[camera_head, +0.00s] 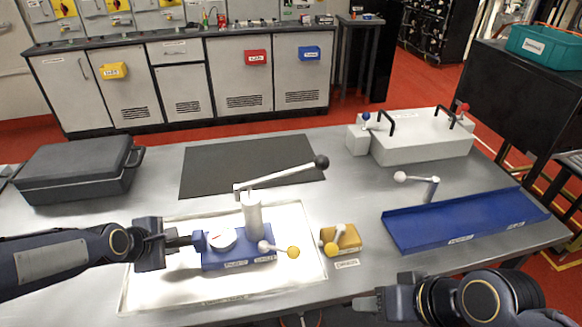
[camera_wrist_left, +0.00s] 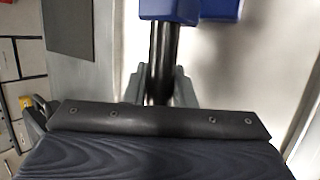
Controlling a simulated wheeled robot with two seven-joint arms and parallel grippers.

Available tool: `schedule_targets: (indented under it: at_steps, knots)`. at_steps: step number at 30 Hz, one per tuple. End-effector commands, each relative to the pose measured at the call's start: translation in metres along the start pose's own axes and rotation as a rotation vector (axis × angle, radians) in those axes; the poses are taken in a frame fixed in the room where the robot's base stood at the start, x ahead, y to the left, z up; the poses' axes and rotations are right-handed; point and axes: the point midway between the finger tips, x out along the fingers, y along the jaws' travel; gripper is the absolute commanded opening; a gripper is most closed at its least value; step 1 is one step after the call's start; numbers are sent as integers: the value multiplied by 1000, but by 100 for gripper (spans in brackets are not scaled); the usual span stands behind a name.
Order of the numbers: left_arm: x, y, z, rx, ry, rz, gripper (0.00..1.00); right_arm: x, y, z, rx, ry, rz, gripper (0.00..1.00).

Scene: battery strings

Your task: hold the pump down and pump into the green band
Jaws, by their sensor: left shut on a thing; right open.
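The pump is a blue block (camera_head: 238,260) standing in a white tray (camera_head: 300,284), with a white upright cylinder (camera_head: 252,214). Its white lever (camera_head: 285,178) slopes up to the right and ends in a black knob (camera_head: 321,161). A round white gauge (camera_head: 221,238) with a red mark sits on the block; its band is too small to read. A small lever with a yellow knob (camera_head: 293,252) is at the block's front. My left gripper (camera_head: 190,241) is shut on a dark handle (camera_wrist_left: 161,60) at the block's left side. My right gripper (camera_head: 370,303) is open and empty at the table's front edge.
A yellow block (camera_head: 342,240) with a yellow-knobbed lever is right of the tray. A blue trough (camera_head: 465,222), a white lever post (camera_head: 431,190) and a grey box (camera_head: 420,146) stand further right. A black case (camera_head: 78,168) is at left; a dark mat (camera_head: 225,165) lies behind the pump.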

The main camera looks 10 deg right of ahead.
Motion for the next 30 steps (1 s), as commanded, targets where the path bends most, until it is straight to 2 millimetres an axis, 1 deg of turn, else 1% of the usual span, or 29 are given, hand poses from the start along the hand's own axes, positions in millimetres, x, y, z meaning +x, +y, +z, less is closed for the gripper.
schedule_targets:
  at_steps: [1, 3, 4, 14, 16, 30]
  knots:
    - [0, 0, 0, 0, 0, 0, 10, 0, 0, 0, 0, 0, 0, 47]
    - [0, 0, 0, 0, 0, 0, 1, 0, 0, 0, 0, 0, 0, 47]
    - [0, 0, 0, 0, 0, 0, 0, 0, 0, 0, 0, 0, 0, 47]
    - [0, 0, 0, 0, 0, 0, 0, 0, 0, 0, 0, 0, 0, 47]
    - [-2, 4, 1, -4, -1, 11, 0, 0, 0, 0, 0, 0, 0, 47]
    - [3, -1, -1, -3, 0, 5, 0, 4, 2, 2, 0, 0, 0, 47]
